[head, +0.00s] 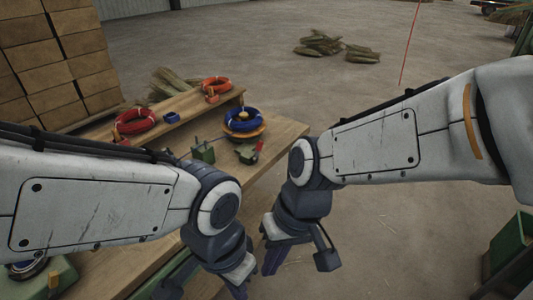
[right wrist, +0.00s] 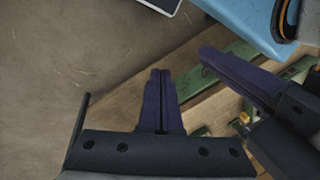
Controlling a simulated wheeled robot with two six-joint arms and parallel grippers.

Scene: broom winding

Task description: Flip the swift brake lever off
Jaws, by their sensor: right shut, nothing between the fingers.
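The swift (head: 243,121) is on the far part of the bench in the head view, with a blue wire coil on an orange disc. In front of it a small green unit carries a red lever (head: 259,147), which I take for the brake lever; its exact setting is too small to tell. My right gripper (head: 270,262) hangs off the bench's right side, well nearer than the lever. Its fingers are together and empty in the right wrist view (right wrist: 160,95). My left gripper (head: 240,289) is close beside it, low in the head view. One dark finger of it seems to show in the right wrist view (right wrist: 240,78).
A raised shelf (head: 180,115) on the bench holds a red coil (head: 134,121), an orange coil (head: 216,83) and a small blue box (head: 172,118). A green block (head: 203,152) stands left of the lever. Boxes are stacked at back left.

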